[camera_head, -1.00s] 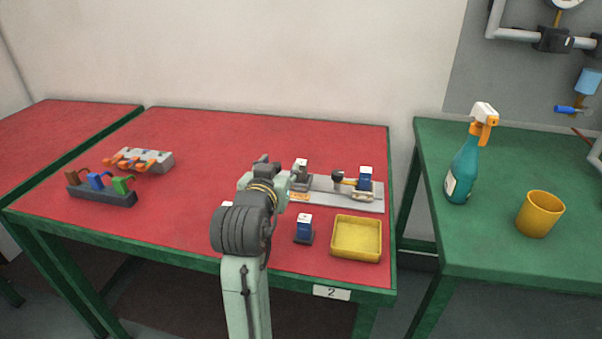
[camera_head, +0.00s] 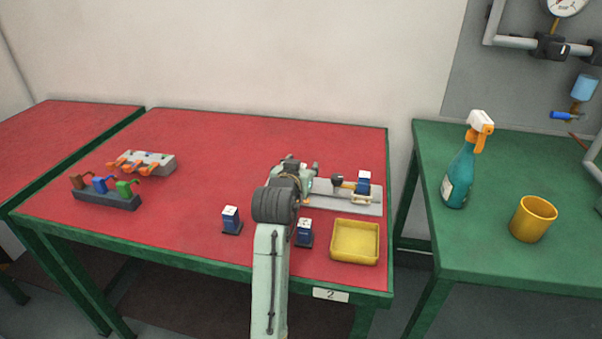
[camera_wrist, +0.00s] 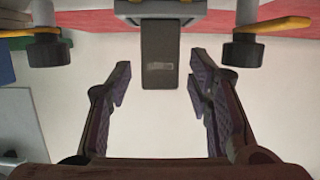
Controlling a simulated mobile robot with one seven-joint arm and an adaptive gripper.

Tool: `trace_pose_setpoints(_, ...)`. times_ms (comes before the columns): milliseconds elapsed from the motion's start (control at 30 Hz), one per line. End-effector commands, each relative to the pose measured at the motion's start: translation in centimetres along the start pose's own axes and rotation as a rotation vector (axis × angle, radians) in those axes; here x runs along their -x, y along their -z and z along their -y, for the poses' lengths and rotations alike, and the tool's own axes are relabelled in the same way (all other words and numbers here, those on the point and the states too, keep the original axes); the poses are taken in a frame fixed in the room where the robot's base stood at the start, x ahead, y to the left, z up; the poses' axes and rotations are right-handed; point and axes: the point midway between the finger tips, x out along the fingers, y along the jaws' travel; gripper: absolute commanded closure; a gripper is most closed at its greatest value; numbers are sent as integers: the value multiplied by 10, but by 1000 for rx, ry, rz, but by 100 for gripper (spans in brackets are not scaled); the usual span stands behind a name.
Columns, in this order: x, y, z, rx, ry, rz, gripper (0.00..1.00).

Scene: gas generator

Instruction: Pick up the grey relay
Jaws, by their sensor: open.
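In the wrist view, a dark grey block (camera_wrist: 160,60), which looks like the grey relay, juts from a lighter grey holder (camera_wrist: 160,12) at the top. My gripper (camera_wrist: 160,83) is open, with one finger on each side of the block's lower end. Clear gaps show between block and fingers, so it is not gripped. In the head view, my gripper is over the left end of the grey panel (camera_head: 345,204), mostly hidden behind my arm. The grey relay cannot be made out there.
Two black knobs with yellow levers flank the holder, left (camera_wrist: 48,48) and right (camera_wrist: 242,50). Blue relays (camera_head: 231,219) (camera_head: 304,232) stand on the red table, and another (camera_head: 363,182) is on the panel. A yellow tray (camera_head: 355,258) is at the front right.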

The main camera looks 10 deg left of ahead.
Motion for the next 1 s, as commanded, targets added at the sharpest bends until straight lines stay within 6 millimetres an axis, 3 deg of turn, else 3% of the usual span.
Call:
trace_pose_setpoints(233, -1, 0, 0, 0, 0, 0, 55)
trace_pose_setpoints(900, -1, 0, 0, 0, 0, 0, 99)
trace_pose_setpoints(1000, -1, 0, 0, 0, 0, 0, 100)
